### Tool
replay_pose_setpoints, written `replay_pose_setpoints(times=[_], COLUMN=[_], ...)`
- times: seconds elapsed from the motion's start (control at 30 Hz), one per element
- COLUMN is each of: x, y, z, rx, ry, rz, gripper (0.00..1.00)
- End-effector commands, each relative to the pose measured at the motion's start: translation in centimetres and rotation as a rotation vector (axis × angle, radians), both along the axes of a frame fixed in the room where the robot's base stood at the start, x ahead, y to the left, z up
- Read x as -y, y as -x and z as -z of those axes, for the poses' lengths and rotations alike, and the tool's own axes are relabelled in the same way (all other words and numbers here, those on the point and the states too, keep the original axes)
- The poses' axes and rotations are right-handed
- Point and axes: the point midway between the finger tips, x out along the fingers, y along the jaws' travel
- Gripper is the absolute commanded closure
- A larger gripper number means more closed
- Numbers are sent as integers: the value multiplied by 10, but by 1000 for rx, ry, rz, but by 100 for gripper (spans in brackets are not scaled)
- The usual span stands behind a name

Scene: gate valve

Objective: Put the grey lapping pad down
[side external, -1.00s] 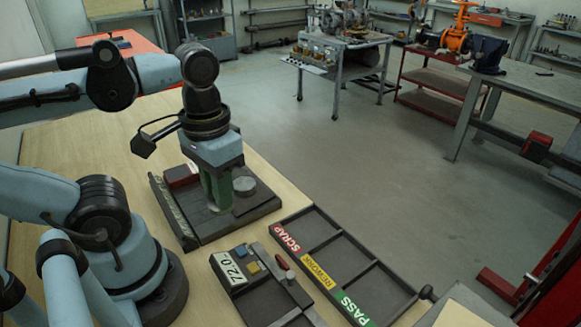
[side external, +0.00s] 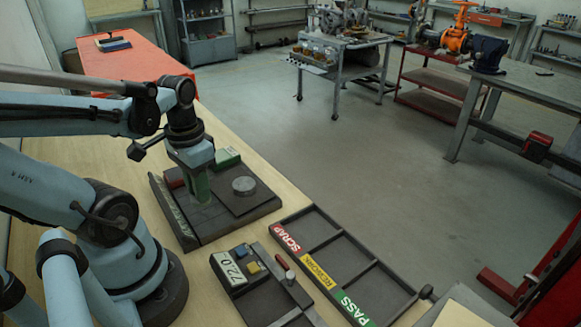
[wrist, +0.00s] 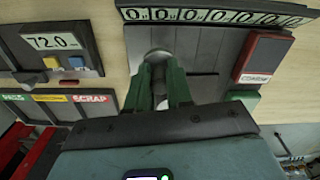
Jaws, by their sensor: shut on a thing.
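My gripper (side external: 201,200) has green fingers pointing down, low over the left part of the dark fixture plate (side external: 215,230). In the wrist view the fingers (wrist: 160,68) are shut on a small grey rounded piece (wrist: 157,54), which I take to be the grey lapping pad. Most of the pad is hidden by the fingers. I cannot tell whether it touches the plate. A grey metal disc (side external: 244,186) sits on a dark square plate (side external: 257,200), to the right of my gripper in the side view and apart from it.
A green block (side external: 228,157) stands behind. A 72.0 display (side external: 230,273) and a SCRAP/REWORK/PASS tray (side external: 345,240) lie in front. The bench's right edge is bare.

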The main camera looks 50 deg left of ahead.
Motion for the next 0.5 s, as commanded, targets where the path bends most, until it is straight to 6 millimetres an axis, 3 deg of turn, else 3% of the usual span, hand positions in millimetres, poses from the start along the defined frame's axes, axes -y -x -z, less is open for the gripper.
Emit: replay_pose_setpoints(times=[0.27, 0.5], x=[-6, -6], y=[0, 0], z=[9, 31], rx=[0, 0], ry=[0, 0], rz=[1, 1], gripper=[100, 100])
